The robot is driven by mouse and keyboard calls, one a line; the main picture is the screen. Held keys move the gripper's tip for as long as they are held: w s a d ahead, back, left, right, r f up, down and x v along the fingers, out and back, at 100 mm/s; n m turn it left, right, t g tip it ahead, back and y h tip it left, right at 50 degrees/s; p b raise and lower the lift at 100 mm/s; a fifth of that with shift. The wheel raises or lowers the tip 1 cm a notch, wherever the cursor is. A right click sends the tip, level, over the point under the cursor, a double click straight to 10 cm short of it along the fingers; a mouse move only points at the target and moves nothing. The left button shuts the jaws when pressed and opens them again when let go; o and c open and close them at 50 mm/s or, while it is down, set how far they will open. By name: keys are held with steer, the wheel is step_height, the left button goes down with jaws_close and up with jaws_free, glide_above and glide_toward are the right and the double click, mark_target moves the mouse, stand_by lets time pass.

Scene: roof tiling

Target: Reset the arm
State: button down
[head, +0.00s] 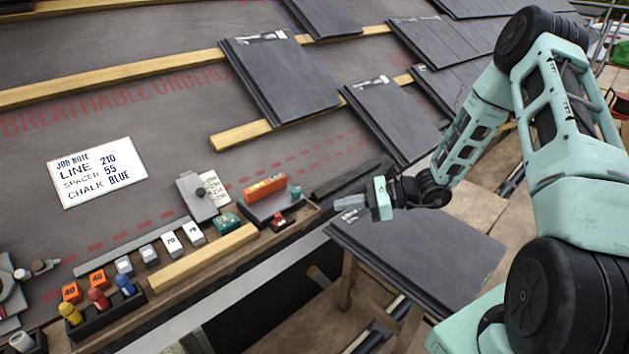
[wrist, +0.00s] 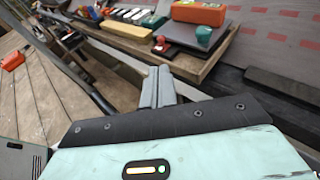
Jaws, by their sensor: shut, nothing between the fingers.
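My gripper (head: 349,203) is at the centre right of the head view, at the end of my pale green arm. Its fingers are together and empty. They sit above the far left part of a stack of dark slate tiles (head: 430,255). In the wrist view my gripper's fingers (wrist: 158,88) point away toward the wooden ledge with tools. Whether the fingers touch anything below cannot be told.
A job note card (head: 97,172) lies on the underlay. A wooden ledge (head: 205,258) holds an orange level (head: 264,187), spacer blocks (head: 171,243) and a chalk tray (head: 95,312). Slate tiles (head: 280,78) lie on battens up the roof. An open gap (head: 270,295) runs below the ledge.

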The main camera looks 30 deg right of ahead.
steer(key=s+a+r+n+g+h, duration=0.1)
steer(key=s+a+r+n+g, duration=0.35)
steer(key=a+n, duration=0.3)
steer(key=s+a+r+n+g+h, duration=0.1)
steer(key=s+a+r+n+g, duration=0.2)
steer(key=s+a+n+g, duration=0.4)
steer(key=s+a+r+n+t+h, duration=0.25)
steer(key=s+r+n+h, duration=0.2)
steer(key=s+n, duration=0.4)
steer(key=s+a+r+n+t+h, duration=0.2)
steer(key=s+a+r+n+h, duration=0.15)
steer(key=s+n+h, duration=0.4)
step_height(320, 180, up, 26)
steer(key=n+y+p, duration=0.1)
steer(key=p, duration=2.4)
steer(key=shift+d+f+y+p, duration=0.25)
steer(key=shift+d+y+p, duration=0.05)
steer(key=shift+y, duration=0.1)
